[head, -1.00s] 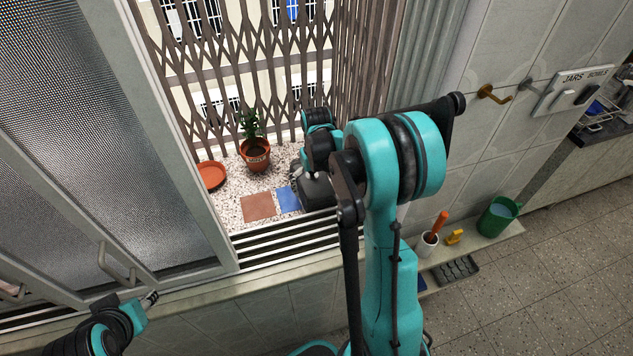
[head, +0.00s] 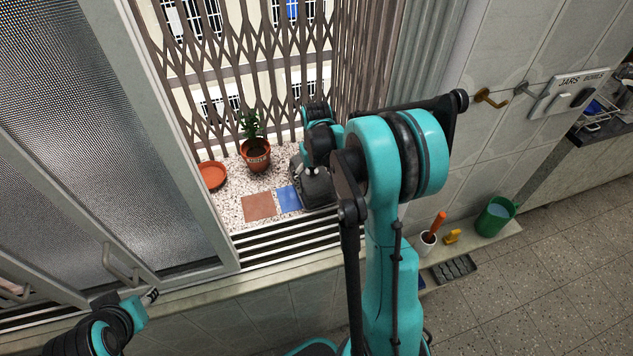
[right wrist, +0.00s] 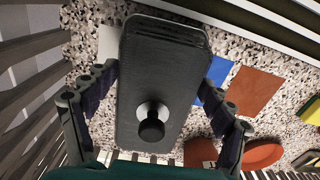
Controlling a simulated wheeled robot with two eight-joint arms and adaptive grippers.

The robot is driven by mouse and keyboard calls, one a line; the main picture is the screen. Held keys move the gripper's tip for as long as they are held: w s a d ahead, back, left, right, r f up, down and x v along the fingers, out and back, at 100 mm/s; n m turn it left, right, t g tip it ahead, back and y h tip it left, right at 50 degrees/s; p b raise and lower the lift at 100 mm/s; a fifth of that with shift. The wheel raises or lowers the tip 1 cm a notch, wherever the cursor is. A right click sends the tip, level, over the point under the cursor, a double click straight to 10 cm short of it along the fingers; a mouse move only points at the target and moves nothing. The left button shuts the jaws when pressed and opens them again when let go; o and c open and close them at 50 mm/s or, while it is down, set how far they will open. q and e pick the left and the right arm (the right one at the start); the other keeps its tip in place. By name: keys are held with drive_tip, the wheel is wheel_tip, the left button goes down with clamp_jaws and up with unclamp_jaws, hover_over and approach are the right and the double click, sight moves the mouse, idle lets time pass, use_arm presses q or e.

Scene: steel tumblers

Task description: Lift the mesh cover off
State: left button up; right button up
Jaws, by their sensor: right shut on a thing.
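The mesh cover (head: 316,190) is a dark grey, rounded box-like piece on the pebbled ledge outside the window. In the right wrist view the cover (right wrist: 165,65) runs lengthwise between my fingers, with a dark knob (right wrist: 151,130) on a pale base on its top. My right gripper (right wrist: 160,78) has one finger along each long side of the cover and is shut on it. I cannot tell whether the cover is clear of the ledge. What is under it is hidden. My left gripper (head: 151,296) is by the sill at lower left, its jaws too small to read.
A potted plant (head: 255,155), an orange saucer (head: 212,176), a terracotta tile (head: 259,206) and a blue tile (head: 288,199) are near the cover. A folding grille (head: 285,80) stands behind. The sliding window (head: 110,140) is at left. A green bucket (head: 495,217) stands at right.

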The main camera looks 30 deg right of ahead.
drive_tip(key=shift+r+p, duration=2.25)
drive_tip(key=shift+r, duration=1.25)
